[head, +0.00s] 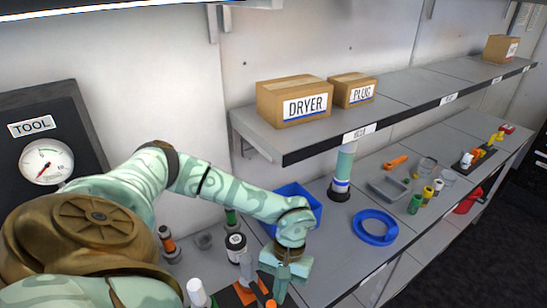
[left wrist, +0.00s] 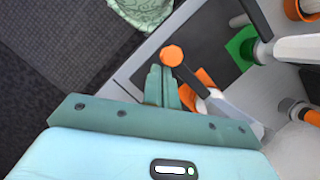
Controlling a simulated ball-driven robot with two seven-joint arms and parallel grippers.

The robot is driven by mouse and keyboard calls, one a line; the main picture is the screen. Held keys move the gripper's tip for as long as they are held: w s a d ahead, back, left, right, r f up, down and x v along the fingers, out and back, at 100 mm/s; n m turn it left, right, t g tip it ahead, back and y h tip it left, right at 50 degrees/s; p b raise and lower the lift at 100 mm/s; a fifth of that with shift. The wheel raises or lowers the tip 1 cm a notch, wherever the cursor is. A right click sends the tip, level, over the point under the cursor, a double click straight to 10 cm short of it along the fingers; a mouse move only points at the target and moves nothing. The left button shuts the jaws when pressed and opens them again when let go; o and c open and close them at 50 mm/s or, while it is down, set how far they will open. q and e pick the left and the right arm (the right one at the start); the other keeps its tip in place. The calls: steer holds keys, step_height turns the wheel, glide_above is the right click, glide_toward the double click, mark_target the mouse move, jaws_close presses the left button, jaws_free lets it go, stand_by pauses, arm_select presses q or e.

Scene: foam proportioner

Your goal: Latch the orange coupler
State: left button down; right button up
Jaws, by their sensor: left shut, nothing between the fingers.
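My left gripper (head: 283,284) is low over the front of the bench, shut and empty. In the left wrist view its closed fingers (left wrist: 162,84) are beside a round orange knob (left wrist: 172,56) at the end of a dark lever; I cannot tell whether they touch. An orange part (left wrist: 203,82), probably the coupler, sits on a dark panel, partly hidden behind the lever and a grey plate. In the head view orange pieces (head: 246,293) show just left of the gripper, with the knob (head: 271,303) at the bottom edge. My right gripper is not in view.
A white-capped bottle (head: 197,292) and a black-and-white jar (head: 236,247) stand left of the gripper. A blue bin (head: 311,193) is behind my forearm, and a blue ring (head: 375,227) lies to the right. A shelf with boxes (head: 292,101) overhangs the bench.

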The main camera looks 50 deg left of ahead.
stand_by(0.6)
arm_select(q)
steer(key=v, duration=0.7)
steer(key=shift+r, duration=0.2)
steer(key=shift+d, duration=0.1)
stand_by(0.3)
